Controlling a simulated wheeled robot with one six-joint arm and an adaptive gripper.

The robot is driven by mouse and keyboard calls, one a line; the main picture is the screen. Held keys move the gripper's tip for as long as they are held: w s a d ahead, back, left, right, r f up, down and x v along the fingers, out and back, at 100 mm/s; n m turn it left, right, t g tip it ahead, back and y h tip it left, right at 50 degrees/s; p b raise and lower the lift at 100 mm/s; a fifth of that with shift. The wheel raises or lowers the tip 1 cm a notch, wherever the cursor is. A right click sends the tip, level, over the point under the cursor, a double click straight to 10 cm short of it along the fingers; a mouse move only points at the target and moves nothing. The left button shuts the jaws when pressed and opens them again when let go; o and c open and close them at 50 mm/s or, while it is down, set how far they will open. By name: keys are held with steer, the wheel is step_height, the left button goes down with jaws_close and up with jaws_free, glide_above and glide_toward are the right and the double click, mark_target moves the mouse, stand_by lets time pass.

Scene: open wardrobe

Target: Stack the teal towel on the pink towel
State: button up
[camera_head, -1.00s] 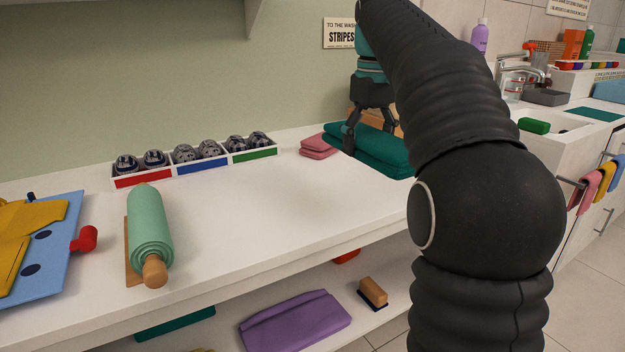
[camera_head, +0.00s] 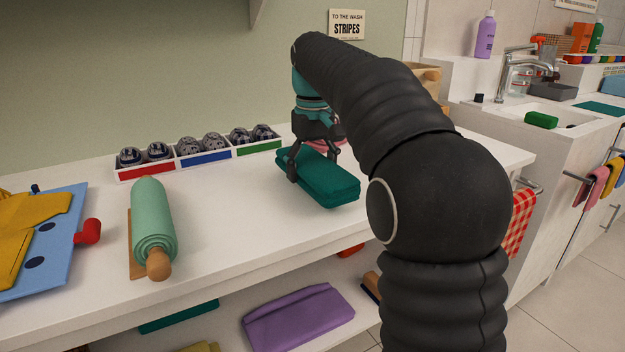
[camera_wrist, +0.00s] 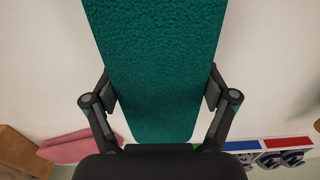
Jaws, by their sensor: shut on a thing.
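The folded teal towel (camera_head: 325,181) is between the fingers of my gripper (camera_head: 314,166), which is shut on it. It is over the white counter, in front of the pink towel; I cannot tell exactly how high it is held. In the wrist view the teal towel (camera_wrist: 155,50) runs lengthwise between both fingers (camera_wrist: 161,95). The folded pink towel (camera_head: 325,146) lies on the counter behind, mostly hidden by my gripper and the teal towel. It shows more clearly in the wrist view (camera_wrist: 72,148), at lower left, apart from the teal towel.
A divided tray (camera_head: 175,167) with rolled socks stands along the wall, left of the pink towel. A mint roll (camera_head: 152,225) and a blue board (camera_head: 60,255) with yellow cloth lie at the left. The counter's middle is clear. A wooden box (camera_head: 428,78) stands at the back right.

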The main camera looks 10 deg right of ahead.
steer(key=shift+f, duration=1.25)
steer(key=shift+f, duration=0.15)
steer(key=o, duration=0.7)
steer(key=shift+o, duration=0.2)
step_height(320, 180, up, 11)
steer(key=shift+s+r, duration=0.1)
steer(key=shift+r, duration=0.55)
